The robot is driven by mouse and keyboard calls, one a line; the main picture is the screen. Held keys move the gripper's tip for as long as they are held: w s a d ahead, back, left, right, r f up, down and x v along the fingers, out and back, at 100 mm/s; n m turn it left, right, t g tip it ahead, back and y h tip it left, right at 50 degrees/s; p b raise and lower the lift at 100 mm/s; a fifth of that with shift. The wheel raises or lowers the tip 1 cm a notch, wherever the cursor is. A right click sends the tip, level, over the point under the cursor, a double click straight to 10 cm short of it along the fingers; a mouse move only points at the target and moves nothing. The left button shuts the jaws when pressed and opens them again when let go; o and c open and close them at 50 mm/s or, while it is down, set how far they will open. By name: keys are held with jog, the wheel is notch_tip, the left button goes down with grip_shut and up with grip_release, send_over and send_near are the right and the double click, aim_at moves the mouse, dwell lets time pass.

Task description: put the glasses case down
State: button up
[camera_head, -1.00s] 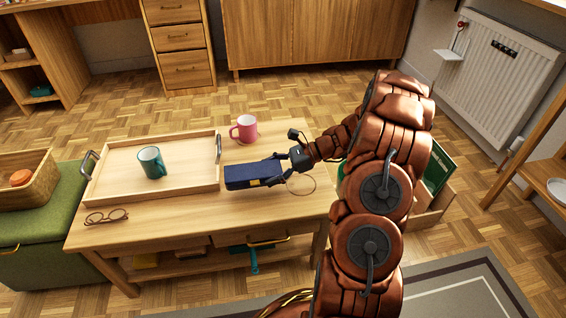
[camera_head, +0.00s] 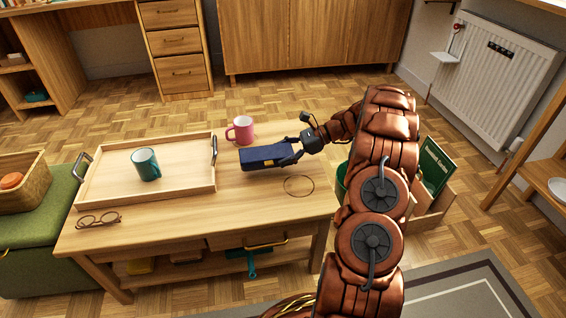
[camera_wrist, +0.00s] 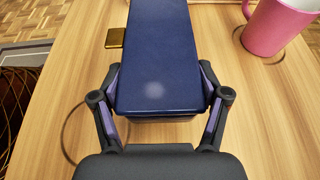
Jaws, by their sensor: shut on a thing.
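The dark blue glasses case (camera_head: 264,156) is in my gripper, just over the right half of the low wooden table (camera_head: 200,222). My gripper (camera_head: 291,153) is shut on its right end. In the wrist view the case (camera_wrist: 158,60) points away from me, with a finger of my gripper (camera_wrist: 158,102) on each side. I cannot tell whether the underside of the case touches the tabletop. A pair of brown-rimmed glasses (camera_head: 98,220) lies at the table's front left.
A pink mug (camera_head: 243,131) stands close behind the case; it also shows in the wrist view (camera_wrist: 272,28). A wooden tray (camera_head: 195,186) holding a teal mug (camera_head: 146,164) is to the left. The front right tabletop is mostly clear.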

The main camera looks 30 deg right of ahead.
jog(key=shift+w+d+f, duration=0.1)
jog(key=shift+d, duration=0.1)
notch_tip(320, 180, down, 3)
jog(key=shift+f+b, duration=0.2)
jog(key=shift+b, duration=0.95)
jog(key=o, duration=1.8)
jog(key=shift+c, duration=0.2)
jog(key=shift+r, duration=0.1)
jog(key=p+v, duration=0.5)
jog(key=v, duration=0.7)
jog(key=shift+a, duration=0.1)
jog(key=shift+a+r, duration=0.1)
